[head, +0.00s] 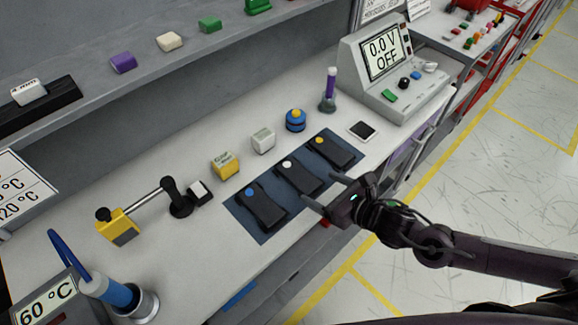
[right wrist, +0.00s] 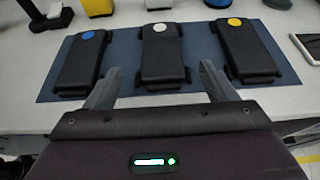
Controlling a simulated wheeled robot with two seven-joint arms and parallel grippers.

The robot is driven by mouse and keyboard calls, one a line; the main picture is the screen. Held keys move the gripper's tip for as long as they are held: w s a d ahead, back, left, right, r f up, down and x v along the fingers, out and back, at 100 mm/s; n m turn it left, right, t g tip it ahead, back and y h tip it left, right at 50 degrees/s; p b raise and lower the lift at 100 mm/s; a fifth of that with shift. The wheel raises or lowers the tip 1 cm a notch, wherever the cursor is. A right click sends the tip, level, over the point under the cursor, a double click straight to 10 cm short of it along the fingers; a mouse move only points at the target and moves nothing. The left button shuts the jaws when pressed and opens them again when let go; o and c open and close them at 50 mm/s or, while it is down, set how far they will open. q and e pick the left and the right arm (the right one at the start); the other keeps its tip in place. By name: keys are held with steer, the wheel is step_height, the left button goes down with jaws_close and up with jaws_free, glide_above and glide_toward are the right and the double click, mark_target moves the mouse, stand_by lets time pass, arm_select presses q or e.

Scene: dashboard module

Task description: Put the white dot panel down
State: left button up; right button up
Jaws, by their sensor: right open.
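The white dot panel (head: 298,177) is a black block with a white dot at its far end. It lies flat on the blue mat (head: 276,227), between the blue dot panel (head: 262,207) and the yellow dot panel (head: 333,152). In the right wrist view the white dot panel (right wrist: 162,58) is straight ahead, with a fingertip to each side of its near end. My right gripper (head: 321,193) is open and empty at the near edge of the mat. The fingers look apart from the panel. My left gripper is in neither view.
Behind the mat stand a yellow block (head: 225,165), a white block (head: 263,140) and a blue button with a yellow top (head: 295,120). A dark-screened tile (head: 362,130) lies right of the mat. A voltage meter (head: 390,70) stands at the bench's far right.

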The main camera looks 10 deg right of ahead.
mark_target(300, 176)
steer(key=shift+w+a+f, duration=0.15)
steer(key=shift+w+a, duration=0.25)
steer(key=shift+w, duration=0.2)
steer(key=shift+w+a+f, duration=0.1)
steer(key=shift+w+f, duration=0.05)
steer(key=shift+w+a+p, duration=0.15)
steer(key=shift+w+p, duration=0.05)
steer(key=shift+p, duration=0.25)
steer(key=p+x, duration=0.1)
steer(key=x, duration=0.3)
steer(key=shift+w+p, duration=0.2)
steer(key=shift+p, duration=0.2)
steer(key=shift+w+a+f, duration=0.15)
steer(key=shift+w+f, duration=0.05)
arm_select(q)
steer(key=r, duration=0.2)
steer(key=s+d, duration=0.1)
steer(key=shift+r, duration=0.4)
arm_select(e)
steer(key=c, duration=1.2)
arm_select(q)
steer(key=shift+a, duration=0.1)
arm_select(e)
steer(key=shift+o, duration=0.2)
